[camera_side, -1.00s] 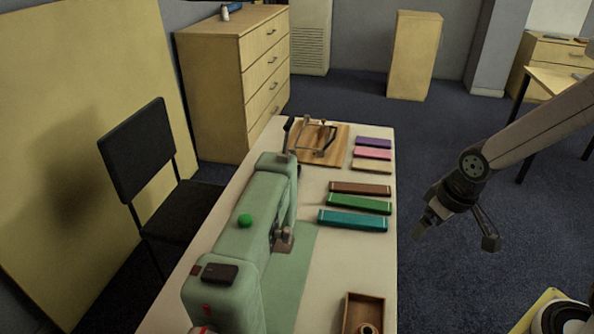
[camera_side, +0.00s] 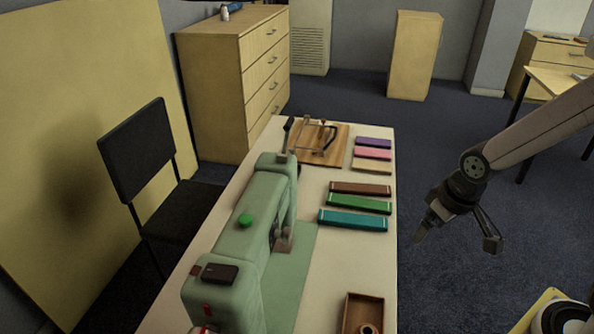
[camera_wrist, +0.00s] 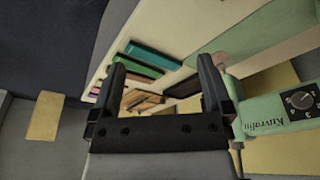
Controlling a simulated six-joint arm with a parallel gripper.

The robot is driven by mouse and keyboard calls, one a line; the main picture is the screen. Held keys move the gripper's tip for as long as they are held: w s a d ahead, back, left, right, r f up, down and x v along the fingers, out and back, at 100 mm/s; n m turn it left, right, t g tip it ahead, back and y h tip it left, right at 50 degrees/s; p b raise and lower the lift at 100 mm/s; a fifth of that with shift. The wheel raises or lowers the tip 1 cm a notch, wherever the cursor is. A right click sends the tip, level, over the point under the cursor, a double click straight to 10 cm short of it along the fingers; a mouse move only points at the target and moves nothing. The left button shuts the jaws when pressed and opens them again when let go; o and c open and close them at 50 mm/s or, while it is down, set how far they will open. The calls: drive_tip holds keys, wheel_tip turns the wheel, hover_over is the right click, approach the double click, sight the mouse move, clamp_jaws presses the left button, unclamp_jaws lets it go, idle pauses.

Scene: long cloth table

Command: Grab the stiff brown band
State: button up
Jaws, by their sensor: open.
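The brown band (camera_side: 360,188) lies flat on the table, just behind a green band (camera_side: 358,204) and a teal band (camera_side: 352,220). It is straight and looks stiff. My gripper (camera_side: 456,240) is open and empty, off to the right of the table's edge and apart from the bands. In the wrist view my gripper's (camera_wrist: 161,65) two fingers stand wide apart.
A green sewing machine (camera_side: 240,250) stands left of the bands. Purple (camera_side: 374,142), pink (camera_side: 372,153) and tan (camera_side: 371,165) strips lie behind, beside a wooden board (camera_side: 330,150) with a frame. A wooden tray (camera_side: 350,312) sits at the near edge. Cloth around the bands is clear.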

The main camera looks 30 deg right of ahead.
drive_tip(key=shift+w, duration=0.1)
drive_tip(key=w+d+f+m+y, duration=0.2)
drive_tip(key=w+d+f+m, duration=0.2)
drive_tip(key=w+d+m, duration=0.2)
drive_tip(key=w+d+f+m+t+y, duration=0.1)
drive_tip(key=w+d+f+m+y, duration=0.2)
drive_tip(key=w, duration=0.7)
drive_tip(key=w+d+f+m+y, duration=0.3)
drive_tip(key=w+d+f+m, duration=0.3)
drive_tip(key=d+m, duration=0.5)
drive_tip(key=shift+w+d+f+m+t, duration=0.15)
drive_tip(key=shift+w+f+m, duration=0.1)
drive_tip(key=shift+w, duration=0.3)
drive_tip(key=shift+w+d+f+m+t, duration=0.15)
drive_tip(key=shift+w+m, duration=0.1)
drive_tip(key=shift+w, duration=0.3)
drive_tip(key=w+d+f+m+t+y, duration=0.1)
drive_tip(key=d+f+m+t+y, duration=0.1)
drive_tip(key=d+f+m+t, duration=0.2)
drive_tip(key=shift+d+f+m+y, duration=0.35)
drive_tip(key=shift+d+f, duration=0.35)
drive_tip(key=shift+d, duration=0.4)
drive_tip(key=shift+w, duration=0.15)
